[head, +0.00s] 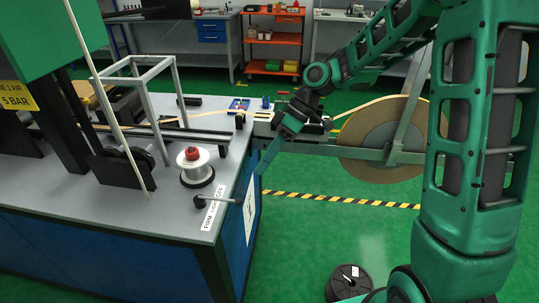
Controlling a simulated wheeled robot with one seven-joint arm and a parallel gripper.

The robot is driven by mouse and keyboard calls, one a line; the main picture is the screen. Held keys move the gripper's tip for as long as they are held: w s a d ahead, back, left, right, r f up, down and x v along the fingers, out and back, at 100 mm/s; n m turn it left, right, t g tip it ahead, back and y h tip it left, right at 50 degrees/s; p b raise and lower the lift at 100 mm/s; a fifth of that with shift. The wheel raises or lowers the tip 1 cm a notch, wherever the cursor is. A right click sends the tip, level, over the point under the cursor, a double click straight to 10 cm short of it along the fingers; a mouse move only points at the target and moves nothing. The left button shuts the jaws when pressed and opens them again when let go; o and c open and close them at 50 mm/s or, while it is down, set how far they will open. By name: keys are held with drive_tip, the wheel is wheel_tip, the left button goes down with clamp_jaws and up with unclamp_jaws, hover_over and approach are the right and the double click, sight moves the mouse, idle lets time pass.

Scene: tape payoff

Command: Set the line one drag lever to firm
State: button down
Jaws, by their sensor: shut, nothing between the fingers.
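The drag lever (220,200) is a dark rod at the front right corner of the grey bench top. It lies roughly sideways, with a dark knob at its left end. A white label strip (212,212) with lettering that includes "FIRM" runs beside it along the bench edge. A white card (250,212) with a dark mark, perhaps a "1", is on the bench side just right of the lever. My gripper (263,166) is shut and empty, pointing down and left past the bench's right edge. It is apart from the lever, above and right of it in the picture.
A white spool with a red knob (195,154) stands behind the lever. A grey frame (150,100) and a slanted pale rod (108,100) stand to the left. A large tape reel (380,150) is at right, and a black spool (348,282) is on the floor.

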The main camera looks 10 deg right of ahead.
sight(219, 199)
drive_tip(key=s+a+f, duration=0.3)
drive_tip(key=s+a, duration=0.1)
drive_tip(key=a, duration=0.1)
drive_tip(key=shift+s+f, duration=0.15)
drive_tip(key=shift+s, duration=0.05)
